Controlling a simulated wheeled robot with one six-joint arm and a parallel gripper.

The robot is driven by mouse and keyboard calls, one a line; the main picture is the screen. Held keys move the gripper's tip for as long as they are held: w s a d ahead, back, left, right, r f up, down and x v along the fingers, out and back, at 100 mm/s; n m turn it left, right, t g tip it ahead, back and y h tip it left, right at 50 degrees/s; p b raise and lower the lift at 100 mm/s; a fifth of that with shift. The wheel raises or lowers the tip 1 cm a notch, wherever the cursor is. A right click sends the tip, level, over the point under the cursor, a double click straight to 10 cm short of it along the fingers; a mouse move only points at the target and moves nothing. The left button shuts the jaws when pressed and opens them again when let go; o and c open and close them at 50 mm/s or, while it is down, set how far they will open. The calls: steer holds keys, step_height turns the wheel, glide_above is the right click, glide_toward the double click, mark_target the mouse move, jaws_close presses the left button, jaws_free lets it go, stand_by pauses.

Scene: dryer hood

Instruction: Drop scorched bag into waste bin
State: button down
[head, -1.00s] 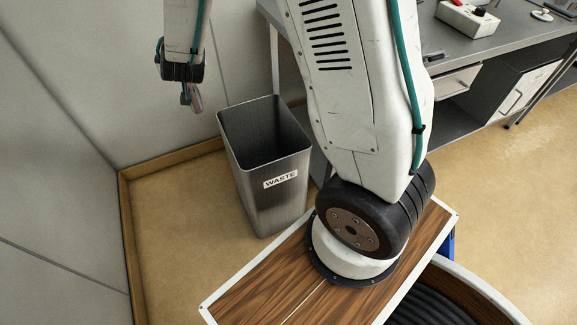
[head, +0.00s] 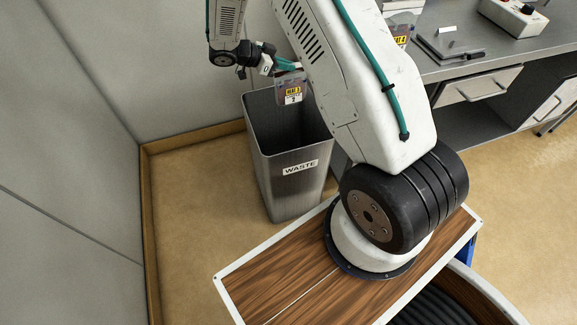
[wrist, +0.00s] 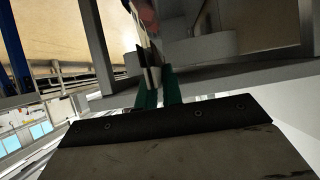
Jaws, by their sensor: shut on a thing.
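A small clear bag (head: 292,89) with a yellow "HEAT 3" label and a white "2" tag hangs from my gripper (head: 287,66). My gripper's green fingers are shut on its top edge. In the wrist view the bag (wrist: 150,52) shows nearly edge-on between the fingertips (wrist: 158,78). The waste bin (head: 292,180) is a tall, open, dark metal bin with a "WASTE" label. In the head view the bag overlaps the bin's mouth and far rim, and appears above it. Its exact depth over the bin is hard to tell. Any scorching is too small to make out.
A grey bench (head: 470,60) stands to the right of my arm. It carries another bag labelled "HEAT 4" (head: 401,36), a flat dark plate (head: 448,47) and a white control box (head: 514,18). Grey wall panels (head: 70,120) stand left of and behind the bin.

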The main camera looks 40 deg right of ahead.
steer(key=shift+f, duration=2.65)
steer(key=c, duration=1.5)
jaws_free()
glide_toward(286, 78)
steer(key=shift+w+d+f, duration=0.2)
steer(key=shift+d+f, duration=0.75)
steer(key=shift+d, duration=0.2)
